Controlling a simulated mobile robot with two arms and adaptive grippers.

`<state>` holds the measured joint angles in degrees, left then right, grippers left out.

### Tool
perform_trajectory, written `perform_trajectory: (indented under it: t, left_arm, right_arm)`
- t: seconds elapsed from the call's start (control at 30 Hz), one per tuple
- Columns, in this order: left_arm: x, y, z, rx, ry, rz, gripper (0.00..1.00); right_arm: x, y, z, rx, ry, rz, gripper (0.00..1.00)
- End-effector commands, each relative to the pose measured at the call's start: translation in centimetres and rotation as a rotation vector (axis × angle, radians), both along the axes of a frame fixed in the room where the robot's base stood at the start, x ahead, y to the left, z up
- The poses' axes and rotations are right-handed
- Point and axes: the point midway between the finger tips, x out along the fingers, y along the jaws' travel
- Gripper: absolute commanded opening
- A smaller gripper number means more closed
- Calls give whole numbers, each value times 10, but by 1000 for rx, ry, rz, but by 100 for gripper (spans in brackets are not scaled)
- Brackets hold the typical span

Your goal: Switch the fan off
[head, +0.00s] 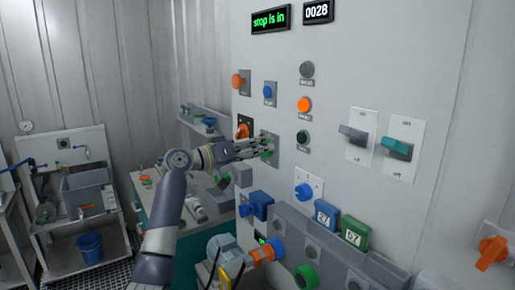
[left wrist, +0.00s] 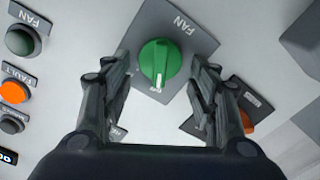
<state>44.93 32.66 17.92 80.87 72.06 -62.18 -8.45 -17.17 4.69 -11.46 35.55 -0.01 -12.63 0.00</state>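The fan switch is a green rotary knob (left wrist: 160,62) on a grey plate (left wrist: 148,20) marked FAN in the left wrist view. A white pointer line on the knob points toward the bottom of that picture. In the head view the green knob (head: 269,152) is partly hidden by my left gripper (head: 262,148). In the left wrist view my left gripper (left wrist: 163,80) is open, with one finger on each side of the knob and visible gaps between.
A dark green FAN lamp or button (left wrist: 22,40) and an orange FAULT one (left wrist: 14,92) are beside the plate. An orange switch (head: 244,130) is close to my left gripper. Blue and green boxes (head: 355,231) stand below.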

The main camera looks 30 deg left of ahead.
Motion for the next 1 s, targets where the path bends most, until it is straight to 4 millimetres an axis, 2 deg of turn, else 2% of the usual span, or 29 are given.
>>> perform_trajectory:
  t: [0.27, 0.7, 0.83, 1.0]
  left_arm:
    - [-8, 3, -2, 2, 2, 0, 54]
    - [-88, 37, -2, 2, 3, 2, 54]
    - [-103, 43, -2, 1, 3, 1, 54]
    - [-111, 46, -1, 0, 1, -1, 54]
  right_arm:
    - [0, -1, 0, -1, 0, 0, 40]
    - [0, 1, 0, 2, 0, -1, 40]
    - [-1, 1, 0, 2, 0, -1, 40]
    - [-1, 2, 0, 2, 0, -1, 40]
